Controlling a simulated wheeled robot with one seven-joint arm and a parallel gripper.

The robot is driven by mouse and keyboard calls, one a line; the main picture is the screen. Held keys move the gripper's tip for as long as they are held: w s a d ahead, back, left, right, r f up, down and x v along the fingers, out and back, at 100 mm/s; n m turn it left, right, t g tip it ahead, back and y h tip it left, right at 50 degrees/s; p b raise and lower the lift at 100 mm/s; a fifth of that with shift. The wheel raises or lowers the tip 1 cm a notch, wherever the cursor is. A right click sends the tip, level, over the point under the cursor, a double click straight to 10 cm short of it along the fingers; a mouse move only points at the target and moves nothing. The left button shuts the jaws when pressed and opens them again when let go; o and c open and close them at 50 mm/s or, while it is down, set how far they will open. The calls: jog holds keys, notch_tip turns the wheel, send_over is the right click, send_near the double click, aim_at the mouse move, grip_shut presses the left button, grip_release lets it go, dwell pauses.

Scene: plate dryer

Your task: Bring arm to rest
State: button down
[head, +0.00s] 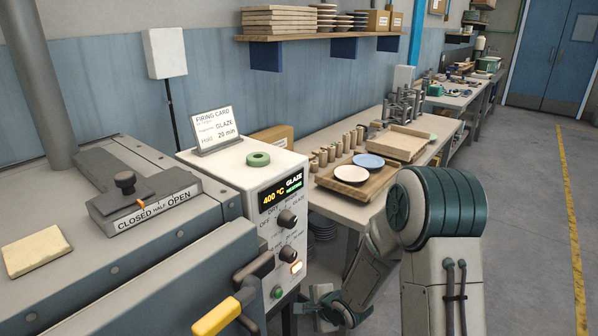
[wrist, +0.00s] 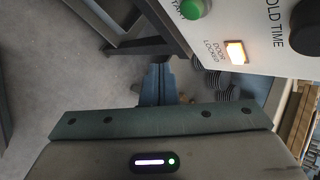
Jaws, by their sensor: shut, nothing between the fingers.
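My gripper (head: 312,304) is low, in front of the kiln control box (head: 243,185), left of my bent arm. In the wrist view the fingers (wrist: 158,82) are together and empty, pointing toward the floor area beside a table leg. The control box panel fills that view's top right, with a green button (wrist: 193,8) and a lit door-locked lamp (wrist: 236,52). In the head view the display (head: 281,194) reads 400 °C GLAZE.
The kiln (head: 110,270) with its yellow-gripped handle (head: 217,316) stands at the left, close to my gripper. A workbench (head: 325,205) with plates on a wooden board (head: 360,183) runs behind my arm. Dark stacked discs (head: 322,228) sit under it. Open floor (head: 530,220) lies at the right.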

jog(key=s+d+r+n+h, duration=0.3)
jog(key=d+r, duration=0.2)
jog(key=r, duration=0.2)
jog(key=s+d+r+n+h, duration=0.2)
jog(key=s+d+r+n, duration=0.15)
jog(key=d+r, duration=0.3)
jog(key=s+r+n+g, duration=0.2)
jog(key=s+r+n, duration=0.2)
jog(key=s, duration=0.4)
jog(key=s+d+r+n+g, duration=0.1)
jog(key=s+r+n, duration=0.3)
jog(key=s, duration=0.5)
jog(key=shift+s+d+r+g+p, duration=0.15)
jog(key=shift+d+r+g+p, duration=0.25)
jog(key=shift+r, duration=0.5)
jog(key=shift+a, duration=0.15)
